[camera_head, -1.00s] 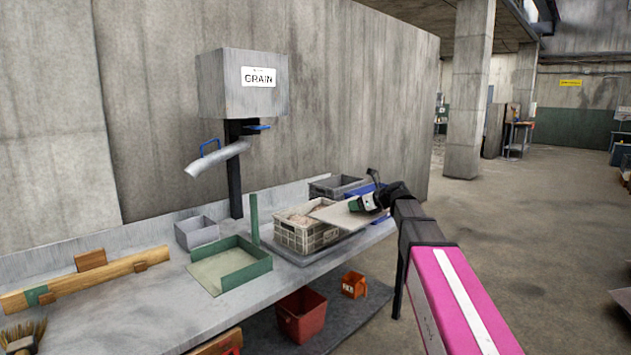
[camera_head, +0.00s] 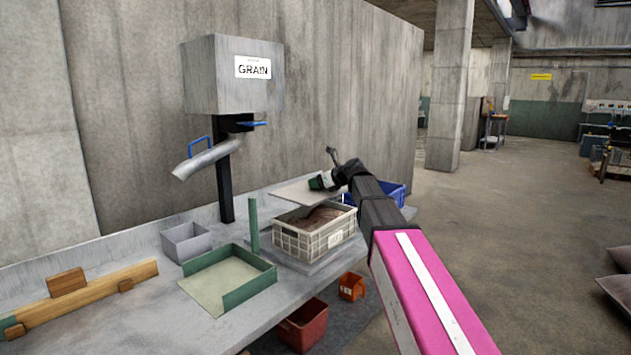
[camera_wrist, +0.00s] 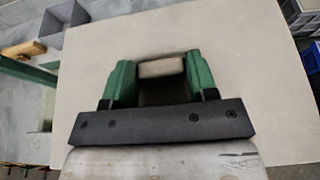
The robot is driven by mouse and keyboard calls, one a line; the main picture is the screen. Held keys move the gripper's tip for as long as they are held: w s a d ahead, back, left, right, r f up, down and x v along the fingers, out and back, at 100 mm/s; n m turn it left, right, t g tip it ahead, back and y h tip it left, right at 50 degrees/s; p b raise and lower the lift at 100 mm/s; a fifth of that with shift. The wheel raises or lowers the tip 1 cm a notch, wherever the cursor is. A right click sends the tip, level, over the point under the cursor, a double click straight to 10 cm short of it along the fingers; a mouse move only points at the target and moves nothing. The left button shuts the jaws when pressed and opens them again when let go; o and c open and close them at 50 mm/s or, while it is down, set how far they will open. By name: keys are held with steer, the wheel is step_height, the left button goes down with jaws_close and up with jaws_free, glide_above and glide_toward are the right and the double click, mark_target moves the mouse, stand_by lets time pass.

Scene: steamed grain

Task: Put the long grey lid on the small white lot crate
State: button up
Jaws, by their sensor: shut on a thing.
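The off-white lot crate (camera_head: 289,242) with slatted walls stands on the bench, open on top, with brown grain inside. A small white label shows on its near right side. The long flat light-grey lid (camera_head: 297,194) is held above the crate's far side, apart from it, and hides part of its back. My gripper (camera_head: 320,182) holds the lid from above. In the wrist view the green fingers (camera_wrist: 161,72) are shut on a pale block-like handle in the middle of the lid (camera_wrist: 240,60). The lid hides the crate in that view.
A blue crate (camera_head: 394,194) stands to the right behind my arm. A green tray (camera_head: 248,284) with a green post (camera_head: 253,228), a grey bin (camera_head: 186,243) and the grain spout (camera_head: 205,160) are to the left. Red (camera_head: 303,328) and orange (camera_head: 351,286) bins are below the bench edge.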

step_height(320, 180, down, 8)
stand_by(0.8)
steer(key=shift+f, duration=0.7)
stand_by(1.2)
steer(key=o, duration=1.2)
steer(key=shift+o, duration=0.2)
